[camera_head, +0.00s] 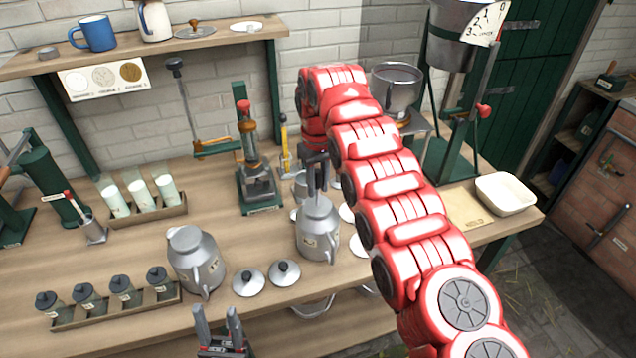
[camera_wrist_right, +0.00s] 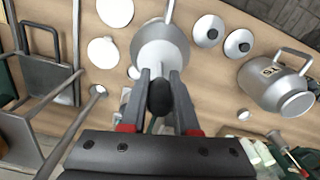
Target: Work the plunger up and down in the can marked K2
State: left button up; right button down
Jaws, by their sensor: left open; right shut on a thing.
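A metal can (camera_head: 317,238) with a pouring handle and a small label stands upright mid-bench. My right gripper (camera_head: 316,178) is directly above its neck. In the right wrist view, the right gripper (camera_wrist_right: 158,90) is shut on the plunger's black knob (camera_wrist_right: 160,98), with the can (camera_wrist_right: 160,48) behind it. The plunger's lower part is hidden. A second labelled can (camera_head: 195,262) stands to the left; it also shows in the right wrist view (camera_wrist_right: 277,88). I cannot read either label surely. My left gripper (camera_head: 218,330) is open and empty at the bench's front edge.
Two lids (camera_head: 248,283) (camera_head: 284,272) lie between the cans. A rack of small dark-topped jars (camera_head: 122,292) is at front left, and milk glasses (camera_head: 138,193) stand behind. A green press (camera_head: 256,170) stands behind the held plunger. A white basin (camera_head: 505,193) is at right.

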aim_at(318, 171)
notch_tip(318, 171, up, 7)
jog(key=p, duration=0.7)
jog(key=shift+r, duration=0.2)
jog(key=shift+f, duration=0.2)
notch_tip(318, 171, down, 7)
jog(key=b, duration=0.6)
jog(key=shift+f+b, duration=0.1)
jog(key=shift+b, duration=0.25)
jog(key=shift+r, duration=0.2)
